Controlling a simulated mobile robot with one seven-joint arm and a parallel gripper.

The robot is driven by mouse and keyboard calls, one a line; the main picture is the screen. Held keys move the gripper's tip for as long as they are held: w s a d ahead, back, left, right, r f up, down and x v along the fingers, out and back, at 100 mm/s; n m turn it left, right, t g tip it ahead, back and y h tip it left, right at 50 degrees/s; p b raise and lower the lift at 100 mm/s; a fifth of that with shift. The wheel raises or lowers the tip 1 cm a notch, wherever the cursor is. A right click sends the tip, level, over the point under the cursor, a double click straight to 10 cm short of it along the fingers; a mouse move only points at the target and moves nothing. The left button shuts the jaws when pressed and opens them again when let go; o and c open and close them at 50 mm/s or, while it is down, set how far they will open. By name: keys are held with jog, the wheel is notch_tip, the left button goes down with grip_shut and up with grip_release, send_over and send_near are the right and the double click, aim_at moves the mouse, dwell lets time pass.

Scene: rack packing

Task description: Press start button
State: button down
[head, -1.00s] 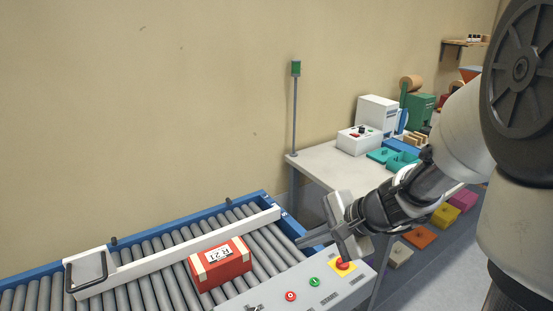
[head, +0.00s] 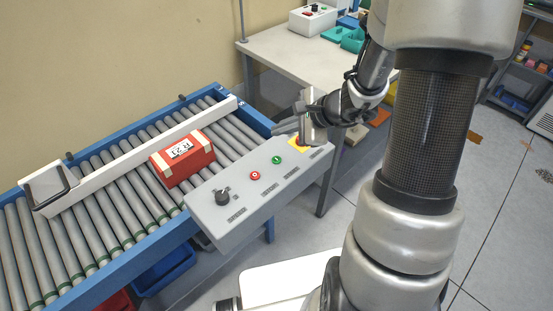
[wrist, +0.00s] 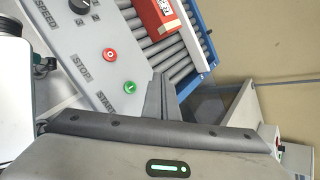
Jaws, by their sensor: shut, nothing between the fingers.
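The green start button (head: 277,160) sits on the sloped grey control panel (head: 236,212) beside the conveyor, and shows in the wrist view (wrist: 129,87) beside the label START. My gripper (head: 284,127) is shut and empty near the panel's far right end, its fingers pointing left toward the rollers. In the wrist view the shut fingertips (wrist: 158,80) appear just right of the green button. They look apart from it, though the height gap is unclear. The red stop button (head: 255,175) is beside the green one, and the black speed knob (head: 222,197) is farther left.
A yellow-based red button (head: 298,142) is partly hidden by my gripper. A red box (head: 183,158) lies on the conveyor rollers (head: 110,215) by a white guide rail (head: 140,152). A white table (head: 292,62) stands behind the panel.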

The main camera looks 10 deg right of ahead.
jog(key=b, duration=0.5)
send_over(280, 161)
notch_tip(280, 161, down, 7)
jog(key=shift+f, duration=0.1)
jog(key=shift+f+b, duration=0.6)
jog(key=shift+b, duration=0.05)
jog(key=shift+f, duration=0.1)
dwell(1.1)
jog(key=shift+f+b, duration=0.3)
jog(key=shift+b, duration=0.35)
jog(key=shift+f+b, duration=0.35)
jog(key=shift+b, duration=0.15)
dwell(0.3)
jog(key=shift+r, duration=0.1)
dwell(0.4)
jog(key=shift+r+p, duration=0.45)
jog(key=shift+r, duration=0.25)
jog(key=shift+r, duration=0.1)
jog(key=shift+r+p, duration=1.75)
jog(key=shift+r, duration=0.65)
